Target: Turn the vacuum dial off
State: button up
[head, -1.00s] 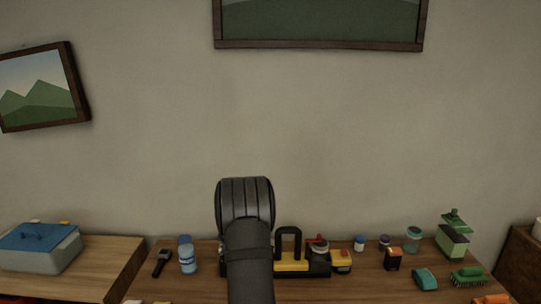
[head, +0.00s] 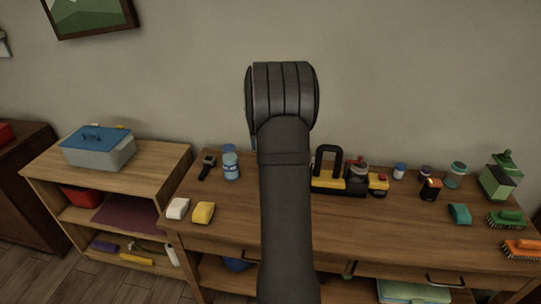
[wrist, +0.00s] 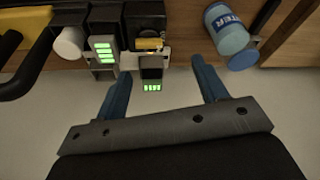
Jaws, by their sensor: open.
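A yellow and black device with a black handle, likely the vacuum (head: 326,181), stands at the back of the table, just right of my arm in the head view. A round grey part with red on it (head: 358,170) sits on its right end; I cannot tell whether this is the dial or how it is set. The wrist view shows part of a yellow body and black handle at upper left. My gripper (wrist: 162,68) is open and empty, its fingers either side of a small dark block with green bars (wrist: 151,74); contact is unclear. My arm hides the gripper in the head view.
A blue bottle (head: 231,168) stands left of my arm; it also shows in the wrist view (wrist: 228,30). A yellow block (head: 203,212) and a white block (head: 178,208) lie front left. Small jars and brushes are at right. The table's middle right is clear.

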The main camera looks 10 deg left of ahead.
notch_tip(320, 180, up, 7)
jog(key=s+m+t+h, duration=0.1)
jog(key=s+m+h, duration=0.15)
jog(key=m, duration=0.25)
jog(key=shift+y, duration=0.35)
jog(key=x, duration=1.7)
jog(key=shift+a+f, duration=0.15)
jog(key=shift+f, duration=0.05)
jog(key=c, duration=1)
jog(key=shift+n, duration=0.3)
jog(key=shift+n+y, duration=0.3)
jog(key=shift+n, duration=0.3)
